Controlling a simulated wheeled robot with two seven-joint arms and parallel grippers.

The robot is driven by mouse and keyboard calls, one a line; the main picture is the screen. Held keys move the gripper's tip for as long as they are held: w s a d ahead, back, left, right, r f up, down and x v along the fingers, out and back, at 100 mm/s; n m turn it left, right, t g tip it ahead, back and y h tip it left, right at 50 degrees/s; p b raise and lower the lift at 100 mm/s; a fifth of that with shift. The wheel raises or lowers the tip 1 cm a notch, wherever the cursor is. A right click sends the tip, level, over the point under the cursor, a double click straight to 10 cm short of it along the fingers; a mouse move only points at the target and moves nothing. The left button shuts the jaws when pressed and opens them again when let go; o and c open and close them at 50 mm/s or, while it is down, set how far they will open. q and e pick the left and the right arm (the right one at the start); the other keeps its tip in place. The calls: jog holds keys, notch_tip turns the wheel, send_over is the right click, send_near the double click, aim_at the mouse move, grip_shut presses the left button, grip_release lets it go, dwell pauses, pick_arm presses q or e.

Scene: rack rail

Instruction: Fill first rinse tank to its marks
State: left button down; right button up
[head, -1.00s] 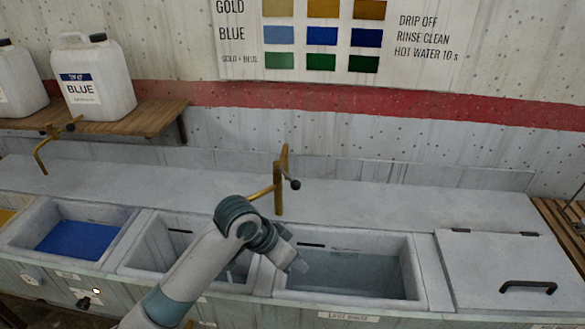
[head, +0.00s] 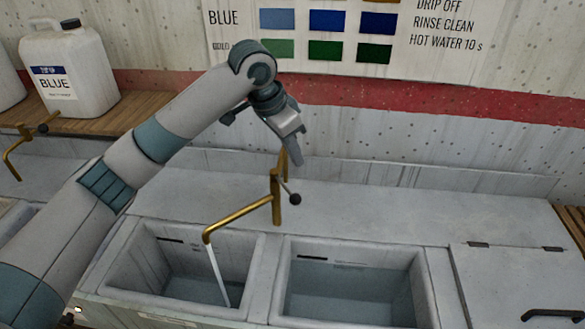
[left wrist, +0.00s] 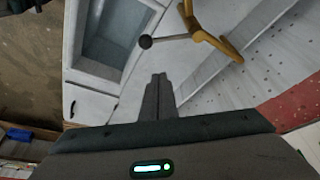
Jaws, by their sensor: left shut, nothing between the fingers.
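The first rinse tank (head: 122,278) is the left of two grey tanks in the head view. Shallow water (head: 200,290) covers its floor, well below the rim. A thin water stream (head: 218,274) falls into it from the brass tap (head: 240,213), whose spout points left over it. A short dark mark (head: 170,240) shows high on its back wall. The tap lever has a black knob (head: 295,198), also seen in the left wrist view (left wrist: 145,42). My left gripper (head: 297,158) is shut and empty, raised above and behind the tap. My right gripper is out of view.
The right tank (head: 432,290) holds some water. A lidded section (head: 510,275) with a black handle is at far right. Another brass tap (head: 15,155) and a white BLUE jug (head: 75,75) on a wooden shelf are at left. The back ledge is clear.

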aim_at(287, 190)
pick_arm(q)
jog(key=shift+w+a+r, duration=0.2)
jog(key=shift+w+r, duration=0.4)
jog(key=shift+r, duration=0.2)
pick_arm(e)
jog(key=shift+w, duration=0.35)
pick_arm(q)
jog(key=shift+s, duration=0.1)
